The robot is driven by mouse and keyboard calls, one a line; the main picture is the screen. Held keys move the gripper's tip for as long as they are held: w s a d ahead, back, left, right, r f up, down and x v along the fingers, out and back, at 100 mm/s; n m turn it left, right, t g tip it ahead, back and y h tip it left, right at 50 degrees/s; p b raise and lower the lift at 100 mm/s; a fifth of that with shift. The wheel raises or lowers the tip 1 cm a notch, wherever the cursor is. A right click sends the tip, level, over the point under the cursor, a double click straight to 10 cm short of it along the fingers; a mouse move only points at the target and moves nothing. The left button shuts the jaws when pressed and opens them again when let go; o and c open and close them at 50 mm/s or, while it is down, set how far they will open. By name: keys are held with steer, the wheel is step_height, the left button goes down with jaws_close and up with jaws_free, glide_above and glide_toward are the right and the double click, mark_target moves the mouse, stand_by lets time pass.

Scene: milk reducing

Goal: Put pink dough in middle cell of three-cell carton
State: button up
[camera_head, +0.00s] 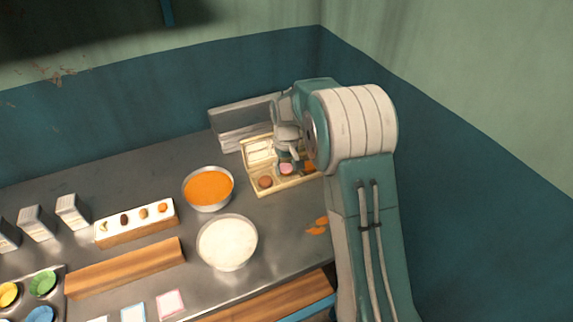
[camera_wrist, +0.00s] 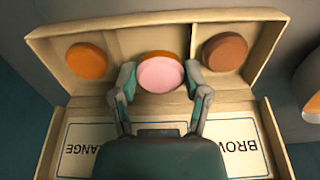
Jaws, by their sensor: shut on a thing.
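The three-cell carton (camera_head: 258,192) lies open on the counter below my arm; its cells also show in the wrist view (camera_wrist: 222,90). A brown dough disc (camera_head: 265,182) sits in one end cell and an orange disc (camera_wrist: 87,61) in the other. The pink dough (camera_wrist: 160,75) is at the middle cell, between the fingers of my gripper (camera_wrist: 160,82); it also shows in the head view (camera_head: 286,169). The fingers are shut on its sides. An orange-brown band shows along its far edge. I cannot tell whether the pink dough touches the cell floor.
A bowl of orange stuff (camera_head: 208,187) and a bowl of white stuff (camera_head: 227,243) stand left of the carton. A white-topped tray (camera_head: 137,224) holds several small pieces. Orange bits (camera_head: 317,226) lie on the counter near my arm. The wall is close behind.

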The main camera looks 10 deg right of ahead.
steer(key=shift+d, duration=0.55)
steer(key=shift+a, duration=0.1)
steer(key=shift+s+a, duration=0.1)
steer(key=shift+a, duration=0.35)
steer(key=shift+d, duration=0.15)
steer(key=o, duration=1.1)
